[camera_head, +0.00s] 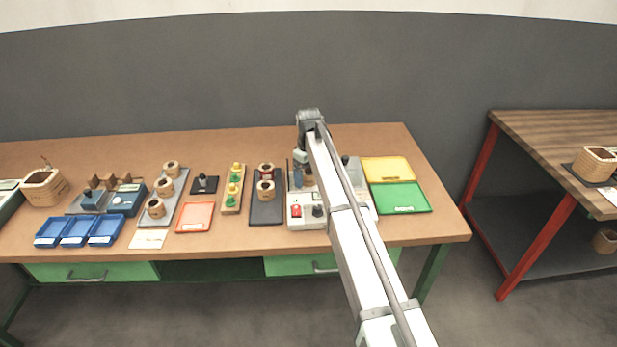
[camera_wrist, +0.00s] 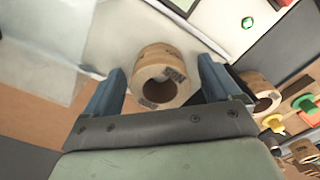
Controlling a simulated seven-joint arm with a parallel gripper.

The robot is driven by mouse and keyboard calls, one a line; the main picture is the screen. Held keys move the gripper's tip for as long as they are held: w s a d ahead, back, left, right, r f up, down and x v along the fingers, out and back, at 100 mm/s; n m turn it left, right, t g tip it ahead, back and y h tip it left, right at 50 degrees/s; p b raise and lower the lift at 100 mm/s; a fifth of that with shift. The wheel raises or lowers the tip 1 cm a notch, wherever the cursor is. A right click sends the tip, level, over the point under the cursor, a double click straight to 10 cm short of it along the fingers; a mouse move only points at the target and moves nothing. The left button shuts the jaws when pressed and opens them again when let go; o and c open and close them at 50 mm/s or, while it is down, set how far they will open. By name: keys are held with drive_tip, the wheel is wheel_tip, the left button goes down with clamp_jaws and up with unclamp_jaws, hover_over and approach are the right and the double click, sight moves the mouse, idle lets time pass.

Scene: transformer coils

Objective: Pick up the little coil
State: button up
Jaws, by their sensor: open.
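My gripper (camera_wrist: 160,66) is open, its two blue fingers apart on either side of a small tan coil (camera_wrist: 146,58) in the wrist view. The coil has dark printing and a round hole; it sits on a pale surface. I cannot tell whether the fingers are level with it or above it. In the head view my gripper (camera_head: 300,168) is over the white-grey test machine (camera_head: 308,222), and my arm hides part of it. Two similar coils, a rear one (camera_head: 265,167) and a front one (camera_head: 266,190), stand on a dark tray (camera_head: 266,213) just left.
Several more coils stand on a grey tray (camera_head: 182,187) further left. A strip with yellow and green pieces (camera_head: 232,190) and an orange tray (camera_head: 195,217) lie between. Yellow (camera_head: 388,170) and green (camera_head: 400,197) trays lie right of the machine. The table's back strip is clear.

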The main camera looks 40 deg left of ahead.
drive_tip(key=c, duration=1.3)
